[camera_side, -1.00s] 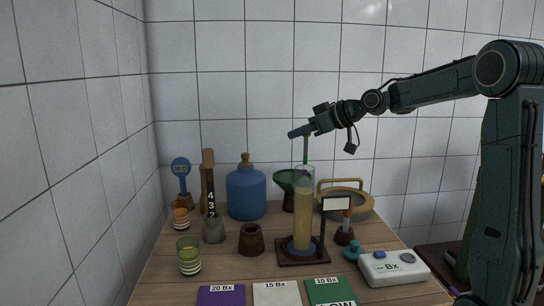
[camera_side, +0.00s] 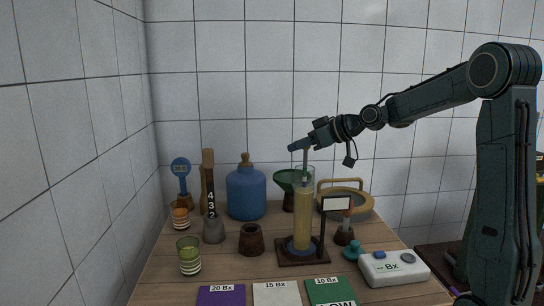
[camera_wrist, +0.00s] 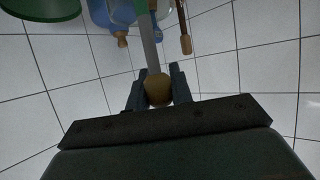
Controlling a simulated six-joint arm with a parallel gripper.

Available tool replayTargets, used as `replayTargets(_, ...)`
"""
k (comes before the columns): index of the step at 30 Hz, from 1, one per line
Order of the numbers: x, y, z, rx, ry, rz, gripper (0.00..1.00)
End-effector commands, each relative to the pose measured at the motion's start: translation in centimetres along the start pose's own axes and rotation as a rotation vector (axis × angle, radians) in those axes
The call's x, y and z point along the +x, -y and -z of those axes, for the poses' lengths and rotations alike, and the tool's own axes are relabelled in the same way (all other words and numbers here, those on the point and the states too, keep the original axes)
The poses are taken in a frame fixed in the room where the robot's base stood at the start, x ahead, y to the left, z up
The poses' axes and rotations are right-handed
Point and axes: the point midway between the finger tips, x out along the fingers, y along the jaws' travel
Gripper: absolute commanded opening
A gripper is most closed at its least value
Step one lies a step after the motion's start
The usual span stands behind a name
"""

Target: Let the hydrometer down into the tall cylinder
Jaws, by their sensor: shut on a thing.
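The tall clear cylinder (camera_side: 303,222) stands upright on a dark wooden base and holds yellowish liquid. My gripper (camera_side: 302,144) is just above its mouth. In the wrist view my gripper (camera_wrist: 158,88) is shut on the brown, rounded top of the hydrometer (camera_wrist: 158,90). In the side view the hydrometer's pale stem (camera_side: 305,158) hangs about upright below the jaws and runs down to the cylinder's mouth. Its lower part is hard to make out through the glass and liquid.
A blank sign (camera_side: 337,204) stands close right of the cylinder. The green funnel (camera_side: 285,176) and blue demijohn (camera_side: 246,194) are behind to the left, a basket (camera_side: 345,197) behind to the right. A brown pot (camera_side: 251,240) and a white meter (camera_side: 394,268) are nearby.

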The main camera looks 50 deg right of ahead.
Motion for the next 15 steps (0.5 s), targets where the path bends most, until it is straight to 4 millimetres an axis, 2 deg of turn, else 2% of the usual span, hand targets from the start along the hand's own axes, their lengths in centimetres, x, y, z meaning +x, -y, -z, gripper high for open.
replayTargets(15,0.7,0.0,-1.5,0.001,0.000,0.000,0.00)
